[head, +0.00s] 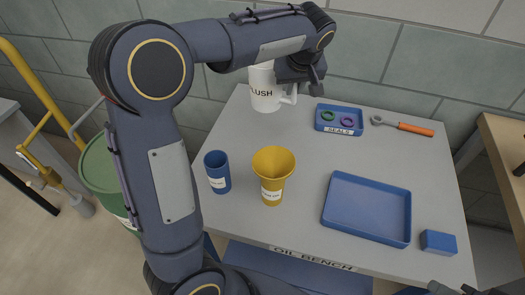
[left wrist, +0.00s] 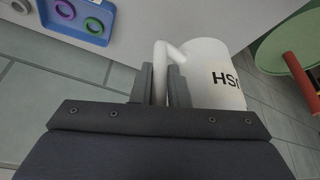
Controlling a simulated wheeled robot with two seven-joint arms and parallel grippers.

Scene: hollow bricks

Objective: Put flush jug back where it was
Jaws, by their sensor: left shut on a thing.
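The flush jug (head: 264,88) is white with dark lettering and stands upright at the back left corner of the grey bench (head: 300,140). I cannot tell whether its base touches the bench top. My left gripper (head: 305,76) reaches it from the back right and is shut on its handle. In the left wrist view the jug (left wrist: 220,78) is right of the fingers, with the handle between my left gripper's fingers (left wrist: 163,82). Dark parts at the bottom right edge of the head view may be my right gripper (head: 468,289); its fingers are not clear.
A blue seals tray (head: 324,127) with rings lies right of the jug, beside an orange-handled tool (head: 415,129). A blue cup (head: 217,176), a yellow funnel-topped container (head: 272,185), an empty blue tray (head: 342,230) and a blue block (head: 438,242) are nearer. The bench middle is clear.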

